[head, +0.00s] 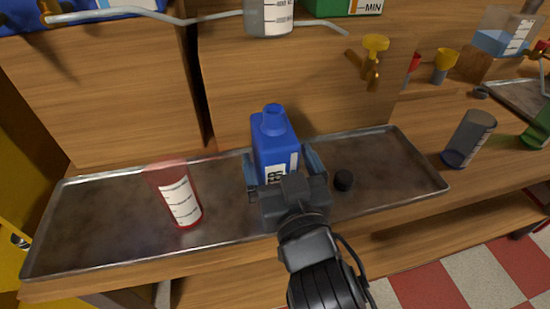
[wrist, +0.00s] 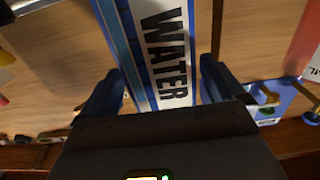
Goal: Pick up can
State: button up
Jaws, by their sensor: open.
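The can is a blue container (head: 270,140) with a narrower blue neck and a white label. It stands upright on the metal tray (head: 100,222) in the head view. In the wrist view its white and blue side (wrist: 165,45) shows the word WATER. My gripper (head: 283,168) is open, with one finger on each side of the can. In the wrist view the fingers (wrist: 164,82) also flank the labelled side. I cannot tell whether either finger touches it. My gripper hides the can's lower part in the head view.
A dark beaker (head: 468,138) stands on the counter at right. A wooden shelf front (head: 300,90) and pipe (head: 210,17) are behind.

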jog(key=shift+x, duration=1.6)
jog(key=shift+a, duration=0.15)
jog(key=shift+s, duration=0.1)
jog(key=c, duration=1.6)
jog(key=shift+r, duration=0.2)
jog(key=shift+c, duration=0.5)
